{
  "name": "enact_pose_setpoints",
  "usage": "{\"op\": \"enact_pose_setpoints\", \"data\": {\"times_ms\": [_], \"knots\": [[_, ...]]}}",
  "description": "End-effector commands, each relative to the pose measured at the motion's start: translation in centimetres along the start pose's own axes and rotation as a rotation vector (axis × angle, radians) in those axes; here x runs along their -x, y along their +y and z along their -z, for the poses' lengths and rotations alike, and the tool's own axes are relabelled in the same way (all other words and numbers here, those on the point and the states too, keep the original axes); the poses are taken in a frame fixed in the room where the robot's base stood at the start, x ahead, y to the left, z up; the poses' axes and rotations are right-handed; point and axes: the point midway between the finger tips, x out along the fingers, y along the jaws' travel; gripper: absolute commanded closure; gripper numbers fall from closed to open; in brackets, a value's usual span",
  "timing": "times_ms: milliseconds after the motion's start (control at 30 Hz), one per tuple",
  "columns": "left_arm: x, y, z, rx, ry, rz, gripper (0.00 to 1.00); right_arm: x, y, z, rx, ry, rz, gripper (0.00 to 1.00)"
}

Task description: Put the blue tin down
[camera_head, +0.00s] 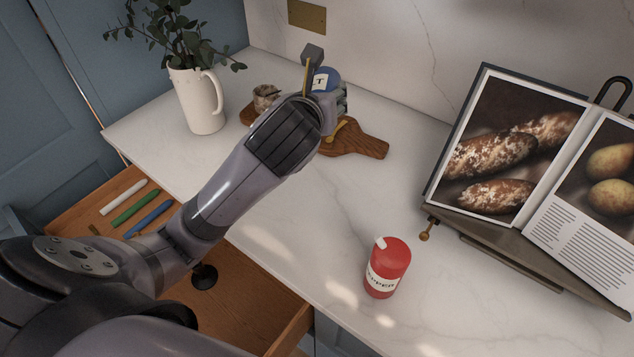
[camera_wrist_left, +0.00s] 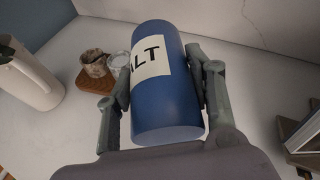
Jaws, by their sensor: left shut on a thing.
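The blue tin (camera_wrist_left: 168,110) has a white label ending in the letters "LT". My left gripper (camera_wrist_left: 162,88) is shut on it, one finger on each side. In the head view only a small part of the blue tin (camera_head: 328,77) shows behind my left gripper (camera_head: 325,95), at the back of the counter near the wooden board (camera_head: 365,143). I cannot tell whether the tin's base touches a surface. My right gripper is not in view.
A red pepper tin (camera_head: 388,268) stands on the white counter (camera_head: 300,222). A cookbook on a stand (camera_head: 510,150) fills the right. A white jug (camera_head: 197,103) with leaves stands left, near a small jar (camera_head: 266,97). An open drawer (camera_head: 262,305) holds coloured sticks. The counter's middle is clear.

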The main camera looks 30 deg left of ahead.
Motion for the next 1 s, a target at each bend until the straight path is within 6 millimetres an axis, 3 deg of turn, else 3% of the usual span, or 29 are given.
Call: {"op": "enact_pose_setpoints", "data": {"times_ms": [200, 500, 833, 867, 900, 1000], "knots": [[-2.2, 0.9, 5.7, -0.002, 0.010, -0.003, 0.92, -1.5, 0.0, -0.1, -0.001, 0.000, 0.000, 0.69], [-4.9, 1.9, 12.2, 0.000, 0.005, -0.003, 0.92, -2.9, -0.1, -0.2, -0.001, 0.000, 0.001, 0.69], [-6.2, 2.4, 15.4, 0.000, 0.004, -0.002, 0.92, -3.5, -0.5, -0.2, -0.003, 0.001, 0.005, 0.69], [-6.3, 2.5, 15.5, -0.002, 0.006, -0.004, 0.92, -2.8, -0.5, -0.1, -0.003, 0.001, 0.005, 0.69], [-6.5, 2.5, 15.9, -0.002, 0.005, -0.004, 0.98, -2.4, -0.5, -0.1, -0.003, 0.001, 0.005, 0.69], [-6.9, 2.7, 17.0, -0.002, 0.006, -0.002, 0.98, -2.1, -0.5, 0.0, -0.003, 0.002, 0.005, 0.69]]}}
